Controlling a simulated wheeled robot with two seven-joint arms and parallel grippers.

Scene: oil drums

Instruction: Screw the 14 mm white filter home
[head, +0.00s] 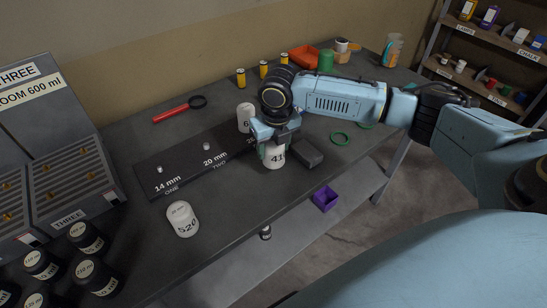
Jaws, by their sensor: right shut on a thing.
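A black board (185,172) on the bench bears the labels 14 mm ONE and 20 mm TWO; a third label is mostly hidden by my arm. Small studs stand bare at ONE (160,169) and TWO (207,146). My right gripper (272,142) points down, shut on a white filter marked 41 (275,157), near the board's right end. A second white filter (182,219), its marking reading about 520, stands in front of the board. A third white filter (245,116) is at the board's far right, partly hidden. My left gripper is out of view.
A dark grey block (306,153) lies right beside the held filter. A grey rack (55,160) and several black bottles (88,237) are at left.

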